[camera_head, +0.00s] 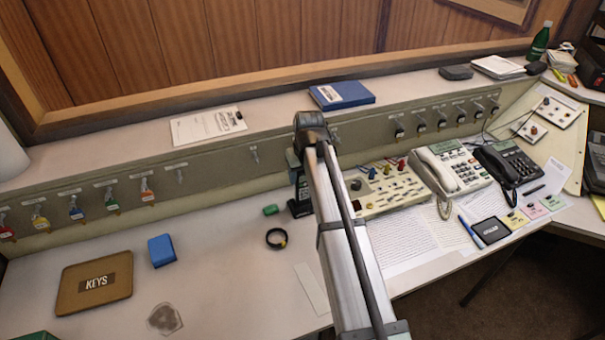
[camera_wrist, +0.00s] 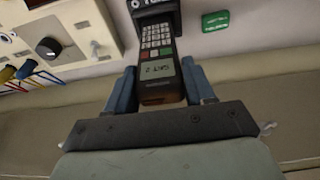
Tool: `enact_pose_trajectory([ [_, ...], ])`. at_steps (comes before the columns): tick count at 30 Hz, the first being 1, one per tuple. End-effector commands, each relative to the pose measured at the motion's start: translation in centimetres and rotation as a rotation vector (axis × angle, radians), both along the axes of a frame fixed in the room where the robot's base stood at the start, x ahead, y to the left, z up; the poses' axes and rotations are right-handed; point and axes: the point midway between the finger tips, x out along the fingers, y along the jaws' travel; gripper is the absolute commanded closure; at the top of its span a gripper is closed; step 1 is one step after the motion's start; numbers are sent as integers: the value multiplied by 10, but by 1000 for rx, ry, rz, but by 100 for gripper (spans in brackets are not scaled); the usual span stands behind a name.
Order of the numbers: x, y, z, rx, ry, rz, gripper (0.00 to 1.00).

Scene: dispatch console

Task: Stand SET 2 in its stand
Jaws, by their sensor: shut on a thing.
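SET 2, a dark handset with a pale keypad and a small label reading "SET 2" (camera_wrist: 158,42), is between the blue fingers of my gripper (camera_wrist: 160,72). The gripper is shut on it near the labelled end. The keypad end meets a black stand (camera_wrist: 152,6) with white lettering, at the top of the wrist view. I cannot tell whether the handset is seated in it. In the head view the dark stand (camera_head: 299,207) is on the desk, with the handset appearing upright above it. My arm hides most of the handset and the gripper there.
A small green item (camera_head: 271,209) lies left of the stand. A black ring (camera_head: 276,238) lies in front of it. A switch panel (camera_head: 385,190) with knobs and plugs is close on the right. Key hooks line the ledge wall behind.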

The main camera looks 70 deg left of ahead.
Motion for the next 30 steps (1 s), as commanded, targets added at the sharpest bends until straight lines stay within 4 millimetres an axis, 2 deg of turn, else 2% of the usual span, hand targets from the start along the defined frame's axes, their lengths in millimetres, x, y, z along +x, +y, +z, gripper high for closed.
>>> enact_pose_trajectory([
  [30, 0, 0, -8, 0, 0, 0, 83],
])
